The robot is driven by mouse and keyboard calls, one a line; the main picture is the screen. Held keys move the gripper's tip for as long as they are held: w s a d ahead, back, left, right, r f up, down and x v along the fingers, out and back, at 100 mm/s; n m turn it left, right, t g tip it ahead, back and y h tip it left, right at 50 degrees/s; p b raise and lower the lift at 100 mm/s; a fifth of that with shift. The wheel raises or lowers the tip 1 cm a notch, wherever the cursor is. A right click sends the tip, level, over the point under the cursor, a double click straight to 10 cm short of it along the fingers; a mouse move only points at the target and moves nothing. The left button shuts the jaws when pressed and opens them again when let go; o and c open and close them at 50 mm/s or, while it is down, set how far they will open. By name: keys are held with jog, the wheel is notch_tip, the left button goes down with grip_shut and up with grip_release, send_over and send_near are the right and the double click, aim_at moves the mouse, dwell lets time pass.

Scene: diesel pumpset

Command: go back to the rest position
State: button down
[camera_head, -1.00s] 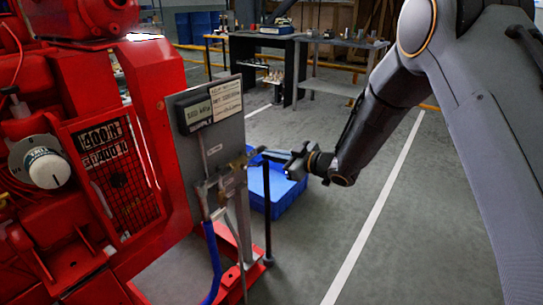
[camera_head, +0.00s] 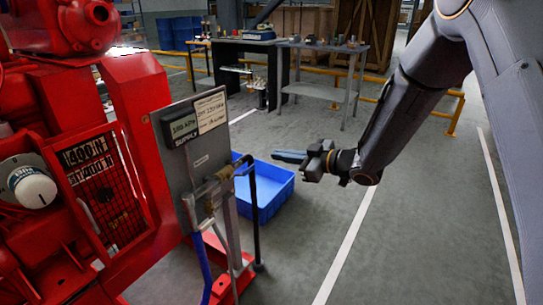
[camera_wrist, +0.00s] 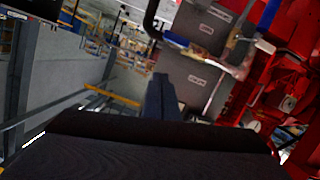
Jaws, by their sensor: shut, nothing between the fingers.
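My gripper (camera_head: 290,157) is at the end of my dark arm, right of the middle in the head view. Its fingers point left and are shut with nothing between them. In the wrist view the shut fingers (camera_wrist: 161,97) stand at the centre. The panel also shows at the top of the wrist view (camera_wrist: 195,75).
A red pumpset (camera_head: 130,110) fills the left side. A blue crate (camera_head: 275,198) lies on the floor below and behind my gripper. A dark workbench (camera_head: 250,60) and a grey table (camera_head: 330,92) stand at the back. Open floor lies to the right.

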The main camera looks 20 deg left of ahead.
jog(key=shift+s+d, duration=0.1)
jog(key=shift+d, duration=0.15)
